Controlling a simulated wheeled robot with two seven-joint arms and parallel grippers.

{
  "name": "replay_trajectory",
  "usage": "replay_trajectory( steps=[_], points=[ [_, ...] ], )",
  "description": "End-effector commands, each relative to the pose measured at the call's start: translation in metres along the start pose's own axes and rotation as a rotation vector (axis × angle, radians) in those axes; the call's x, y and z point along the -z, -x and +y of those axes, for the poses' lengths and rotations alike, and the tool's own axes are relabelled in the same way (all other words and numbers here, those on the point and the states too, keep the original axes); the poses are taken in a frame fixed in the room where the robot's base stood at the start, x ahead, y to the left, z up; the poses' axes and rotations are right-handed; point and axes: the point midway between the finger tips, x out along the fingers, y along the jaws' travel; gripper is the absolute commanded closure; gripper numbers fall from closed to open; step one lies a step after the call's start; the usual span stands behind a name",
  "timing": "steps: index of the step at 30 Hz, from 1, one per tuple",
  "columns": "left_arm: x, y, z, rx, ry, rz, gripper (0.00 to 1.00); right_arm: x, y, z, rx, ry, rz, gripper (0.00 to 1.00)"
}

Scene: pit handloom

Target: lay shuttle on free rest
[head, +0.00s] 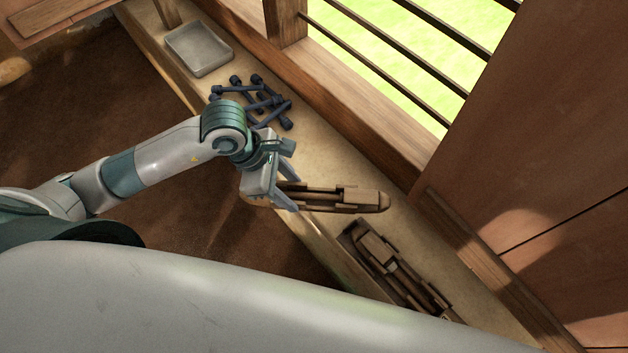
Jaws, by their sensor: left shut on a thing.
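A long brown wooden shuttle (365,200) with pointed ends and an open middle is in my left gripper (290,194). The fingers are shut on its left part, and its left tip shows just beyond them. The shuttle lies crosswise over the pale ledge, at or just above its surface; I cannot tell if it touches. A dark wooden rest (350,236) is on the ledge to the lower right, with a second wooden shuttle (376,249) lying in it. Its lower end is partly cut off by a grey shape in front. No empty rest can be made out. My right gripper is not seen.
Several dark blue bobbins (262,100) lie in a loose pile on the ledge (225,80) behind my left wrist. A shallow grey tray (198,50) stands farther back. A barred window (385,45) and wooden panel (530,130) border the right side.

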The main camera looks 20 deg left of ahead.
Motion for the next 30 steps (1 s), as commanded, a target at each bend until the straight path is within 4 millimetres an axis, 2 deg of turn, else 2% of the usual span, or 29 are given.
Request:
replay_trajectory(
  steps=[1, 2, 6, 14, 24, 30],
  points=[
    [-0.011, 0.002, 0.008, -0.001, 0.0, -0.004, 0.86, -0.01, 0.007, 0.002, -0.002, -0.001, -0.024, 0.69],
    [-0.014, 0.0, 0.012, -0.001, 0.001, -0.004, 0.86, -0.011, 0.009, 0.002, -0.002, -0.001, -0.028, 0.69],
    [-0.028, -0.007, 0.028, -0.002, 0.001, -0.003, 0.86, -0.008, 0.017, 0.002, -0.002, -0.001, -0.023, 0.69],
    [-0.045, -0.016, 0.047, -0.001, 0.0, -0.002, 0.86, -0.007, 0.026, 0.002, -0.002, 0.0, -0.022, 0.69],
    [-0.033, -0.043, 0.046, 0.0, 0.001, -0.001, 0.86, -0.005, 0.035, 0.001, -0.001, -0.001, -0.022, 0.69],
    [-0.031, -0.046, 0.047, -0.001, -0.001, -0.001, 0.86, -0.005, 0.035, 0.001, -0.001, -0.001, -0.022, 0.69]
  ],
)
